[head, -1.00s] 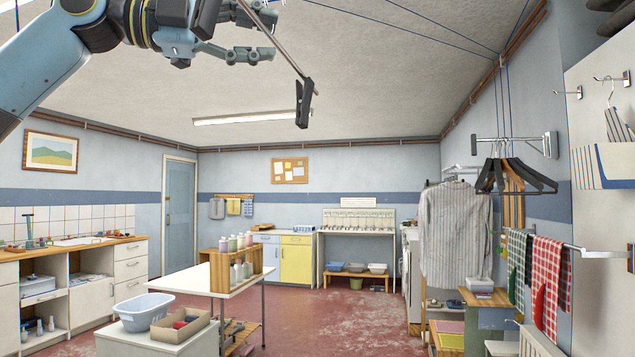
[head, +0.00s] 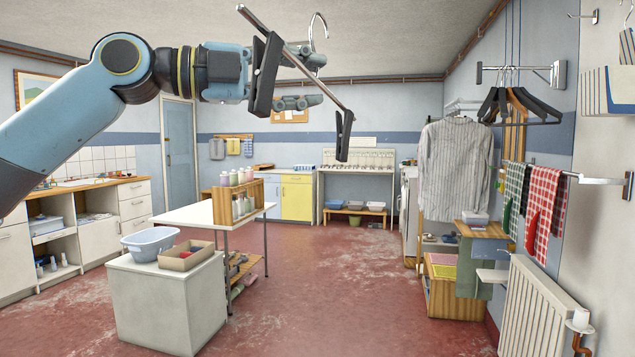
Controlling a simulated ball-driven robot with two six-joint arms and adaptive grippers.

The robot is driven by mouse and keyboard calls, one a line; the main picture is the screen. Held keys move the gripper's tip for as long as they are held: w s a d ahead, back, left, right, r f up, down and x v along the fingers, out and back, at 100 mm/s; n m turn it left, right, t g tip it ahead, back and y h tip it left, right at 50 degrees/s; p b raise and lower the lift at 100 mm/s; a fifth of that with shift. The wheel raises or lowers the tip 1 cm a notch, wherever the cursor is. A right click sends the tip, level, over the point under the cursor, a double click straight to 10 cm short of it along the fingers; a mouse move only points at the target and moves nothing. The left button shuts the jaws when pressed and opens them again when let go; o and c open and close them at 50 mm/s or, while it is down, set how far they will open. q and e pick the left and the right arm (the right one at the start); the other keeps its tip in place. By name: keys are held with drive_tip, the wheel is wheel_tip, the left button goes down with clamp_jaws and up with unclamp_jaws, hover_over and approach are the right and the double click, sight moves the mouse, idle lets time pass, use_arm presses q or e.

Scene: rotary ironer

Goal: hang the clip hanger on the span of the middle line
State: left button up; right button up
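The clip hanger (head: 296,58) is a thin metal bar with a hook on top and two black clips. It hangs in the air at the top middle of the head view, its bar slanting down to the right. My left gripper (head: 308,80) is at the middle of the bar, below the hook, and appears shut on the hanger. The hanger's left clip and bar partly hide the fingers. The hook is free, with nothing in it. The span of the middle line is not in view. My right gripper is not in view.
A white table (head: 190,214) and a cabinet (head: 165,300) stand below at left. The red floor (head: 350,290) in the middle is clear.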

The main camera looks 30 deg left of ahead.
use_arm(q)
wheel_tip(320, 180, down, 13)
drive_tip(key=d+b, duration=0.2)
drive_tip(key=b, duration=0.1)
drive_tip(key=shift+s+d+r+n+t+y, duration=0.2)
drive_tip(key=shift+n+t+y, duration=0.1)
drive_tip(key=shift+n+y, duration=0.1)
